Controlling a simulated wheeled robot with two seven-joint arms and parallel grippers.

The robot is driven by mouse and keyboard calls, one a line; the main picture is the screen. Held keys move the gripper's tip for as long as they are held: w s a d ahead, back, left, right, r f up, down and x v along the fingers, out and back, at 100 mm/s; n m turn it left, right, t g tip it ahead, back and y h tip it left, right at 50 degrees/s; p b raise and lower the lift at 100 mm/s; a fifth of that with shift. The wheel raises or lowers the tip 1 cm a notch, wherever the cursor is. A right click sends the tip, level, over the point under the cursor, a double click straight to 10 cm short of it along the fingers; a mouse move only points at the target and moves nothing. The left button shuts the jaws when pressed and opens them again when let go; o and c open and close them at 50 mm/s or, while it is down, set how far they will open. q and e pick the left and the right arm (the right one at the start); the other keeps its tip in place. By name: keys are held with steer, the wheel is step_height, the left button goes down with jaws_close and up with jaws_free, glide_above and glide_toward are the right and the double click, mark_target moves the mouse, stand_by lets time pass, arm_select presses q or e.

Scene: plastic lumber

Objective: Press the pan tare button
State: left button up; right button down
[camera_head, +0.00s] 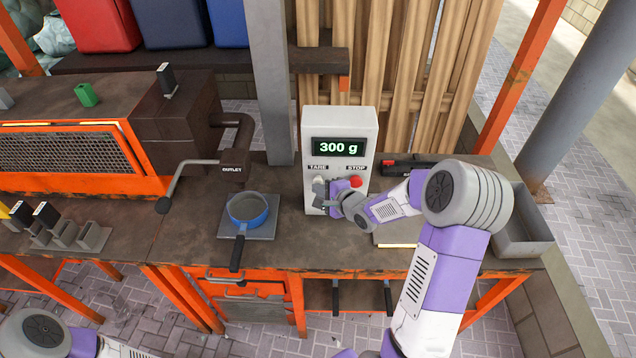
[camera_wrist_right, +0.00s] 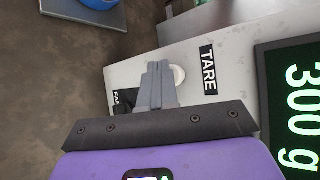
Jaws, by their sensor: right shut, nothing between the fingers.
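The white scale box (camera_head: 358,120) stands on the workbench, its display (camera_head: 338,147) reading 300 g. Its TARE label (camera_head: 318,167) is at left and its STOP label with a red button (camera_head: 355,181) at right. In the right wrist view, the pale round tare button (camera_wrist_right: 179,75) shows beside the TARE label (camera_wrist_right: 208,70), partly hidden by my fingers. My right gripper (camera_head: 319,188) is shut and empty, its fingertips (camera_wrist_right: 159,67) at the button; I cannot tell if they touch. The blue pan (camera_head: 246,208) sits on a grey plate (camera_head: 262,231). My left gripper is out of view.
The dark machine with the outlet pipe (camera_head: 236,122) stands left of the scale, its lever (camera_head: 170,190) above the bench. A grey tray (camera_head: 525,235) is at the right end. Small grey blocks (camera_head: 90,236) sit at left. Bare bench lies between pan and scale.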

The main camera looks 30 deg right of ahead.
steer(key=shift+w+d, duration=0.1)
steer(key=shift+w, duration=0.1)
steer(key=shift+s, duration=0.15)
stand_by(0.4)
steer(key=shift+s+a, duration=0.45)
steer(key=shift+s, duration=0.2)
steer(key=shift+s, duration=0.1)
steer(key=s+a, duration=0.1)
steer(key=s, duration=0.1)
steer(key=s+a, duration=0.1)
steer(key=s, duration=0.1)
steer(key=shift+a, duration=0.35)
stand_by(0.5)
